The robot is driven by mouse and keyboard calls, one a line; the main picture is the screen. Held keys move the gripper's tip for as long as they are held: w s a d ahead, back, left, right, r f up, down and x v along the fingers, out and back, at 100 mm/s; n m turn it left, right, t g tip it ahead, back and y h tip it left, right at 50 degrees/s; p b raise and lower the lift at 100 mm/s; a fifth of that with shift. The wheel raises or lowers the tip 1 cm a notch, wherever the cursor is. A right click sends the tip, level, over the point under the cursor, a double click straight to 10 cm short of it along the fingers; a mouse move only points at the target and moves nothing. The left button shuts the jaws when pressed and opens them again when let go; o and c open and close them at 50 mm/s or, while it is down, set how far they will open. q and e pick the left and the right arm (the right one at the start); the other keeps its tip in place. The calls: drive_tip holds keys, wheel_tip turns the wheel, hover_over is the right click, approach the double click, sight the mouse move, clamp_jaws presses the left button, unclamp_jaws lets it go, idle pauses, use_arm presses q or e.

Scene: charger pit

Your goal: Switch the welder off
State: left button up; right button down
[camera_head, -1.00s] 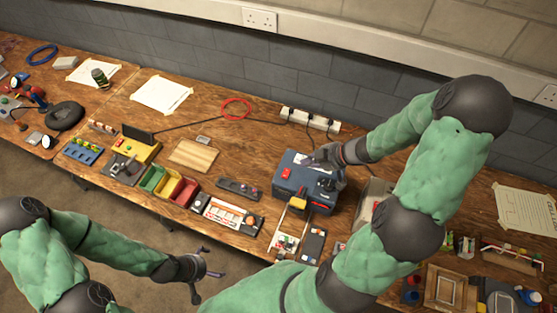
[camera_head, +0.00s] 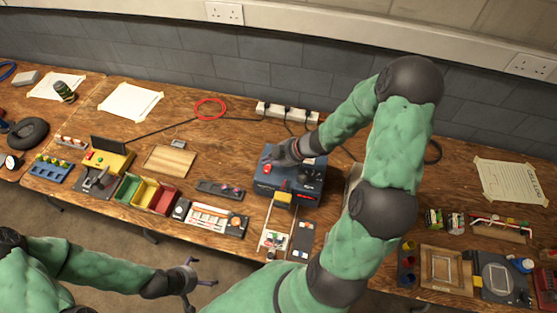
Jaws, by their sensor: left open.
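The welder (camera_head: 289,188) is a dark blue-grey box on the bench, right of the middle. A red switch (camera_head: 267,169) shows on the left part of its top, and dark knobs show on the right part. My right gripper (camera_head: 275,157) is over the rear left of the welder's top, with its fingertips close to the red switch. I cannot tell whether they touch it. Its fingers are too small and dark to read as open or shut. My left gripper (camera_head: 197,280) is open and empty, in front of the bench and away from the welder.
A white power strip (camera_head: 287,112) with plugs and cables lies behind the welder. Green, yellow and red bins (camera_head: 146,191) stand to the left, by a wooden board (camera_head: 169,161). A circuit board (camera_head: 275,238) lies in front of the welder. A framed panel (camera_head: 446,271) lies at the right.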

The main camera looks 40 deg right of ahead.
sight(268, 169)
drive_tip(key=f, duration=0.1)
drive_tip(key=f+b, duration=0.1)
drive_tip(key=f, duration=0.1)
drive_tip(key=f+b, duration=0.1)
drive_tip(key=shift+w+a+f, duration=0.3)
drive_tip(key=shift+f, duration=0.1)
drive_tip(key=shift+f, duration=0.35)
drive_tip(key=shift+r, duration=0.1)
drive_tip(key=shift+w+d+r+p, duration=0.2)
drive_tip(key=shift+w+d+p, duration=0.15)
drive_tip(key=shift+p, duration=0.65)
drive_tip(key=shift+w+d+p, duration=0.1)
drive_tip(key=shift+d+p, duration=0.05)
drive_tip(key=shift+p, duration=0.15)
